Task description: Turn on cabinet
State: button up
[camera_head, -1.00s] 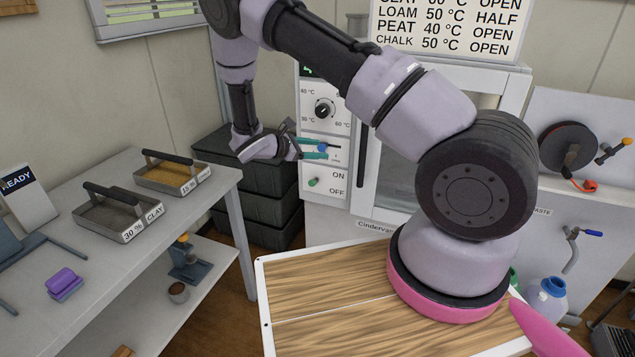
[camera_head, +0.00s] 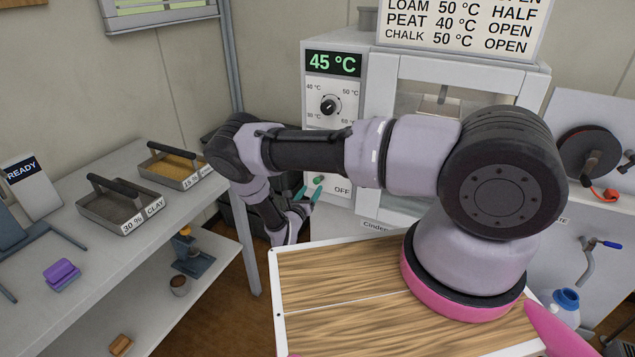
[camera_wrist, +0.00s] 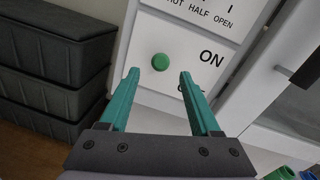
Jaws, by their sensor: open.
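The cabinet (camera_head: 342,110) is a white unit with a control panel on its left side; its display (camera_head: 333,64) reads 45 °C. A round black temperature dial (camera_head: 331,104) sits below the display. A green knob (camera_head: 319,180) is lower on the panel, with ON and OFF lettering to its right; in the wrist view the knob (camera_wrist: 160,62) shows ahead between my fingertips. My gripper (camera_head: 307,195) is open and empty, with teal fingers, just in front of the panel's lower part. In the wrist view the open fingers (camera_wrist: 159,75) appear apart from the knob. My arm hides part of the panel.
Dark stacked boxes (camera_wrist: 48,62) stand left of the cabinet. A table (camera_head: 95,235) at left holds trays of soil (camera_head: 118,208). A sign with settings (camera_head: 465,25) is on top of the cabinet.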

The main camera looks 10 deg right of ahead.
jog(key=x, duration=0.6)
jog(key=shift+w+d, duration=0.15)
jog(key=shift+w, duration=0.15)
